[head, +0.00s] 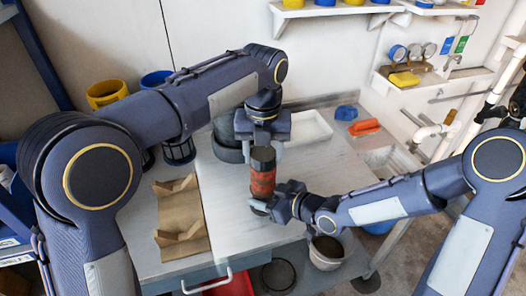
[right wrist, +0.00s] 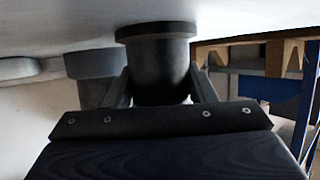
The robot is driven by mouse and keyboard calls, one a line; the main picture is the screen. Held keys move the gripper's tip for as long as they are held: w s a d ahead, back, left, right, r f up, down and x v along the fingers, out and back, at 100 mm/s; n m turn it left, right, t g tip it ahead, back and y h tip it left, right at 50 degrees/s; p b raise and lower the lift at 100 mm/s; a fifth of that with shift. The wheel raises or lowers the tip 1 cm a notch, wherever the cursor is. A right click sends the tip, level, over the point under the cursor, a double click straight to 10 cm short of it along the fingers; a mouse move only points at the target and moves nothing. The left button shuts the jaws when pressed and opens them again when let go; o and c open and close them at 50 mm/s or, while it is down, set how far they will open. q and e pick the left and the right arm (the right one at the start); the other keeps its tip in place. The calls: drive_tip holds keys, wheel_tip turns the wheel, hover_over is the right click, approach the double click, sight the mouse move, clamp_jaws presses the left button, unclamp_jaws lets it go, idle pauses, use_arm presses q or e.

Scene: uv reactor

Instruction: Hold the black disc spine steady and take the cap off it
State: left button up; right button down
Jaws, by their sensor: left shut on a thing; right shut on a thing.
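An upright cylinder with a black top, a red, dark-marked middle (head: 262,181) and a dark foot stands on the pale worktop. I take it as the black disc spine, with the black top (head: 263,156) as its cap. My left gripper (head: 263,146) comes from above and is shut on the cap. My right gripper (head: 268,201) reaches in from the right and is shut on the spine's lower part. In the right wrist view a black flanged body (right wrist: 158,72) sits between its fingers. The cap is out of that view, and no gap under it shows in the head view.
A large grey cylinder (head: 226,138) stands close behind left. A white tray (head: 308,128) and an orange-handled tool (head: 364,128) lie behind right. A wooden cradle (head: 181,215) is at left. A white bucket (head: 327,250) is below the front edge. Worktop left of the spine is clear.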

use_arm(q)
drive_tip(key=n, duration=1.3)
drive_tip(key=shift+n, duration=0.3)
drive_tip(key=n, duration=1.5)
drive_tip(key=shift+r, duration=0.1)
drive_tip(key=n, duration=0.7)
drive_tip(key=shift+n, duration=0.3)
drive_tip(key=n, duration=1.7)
drive_tip(key=shift+r, duration=0.15)
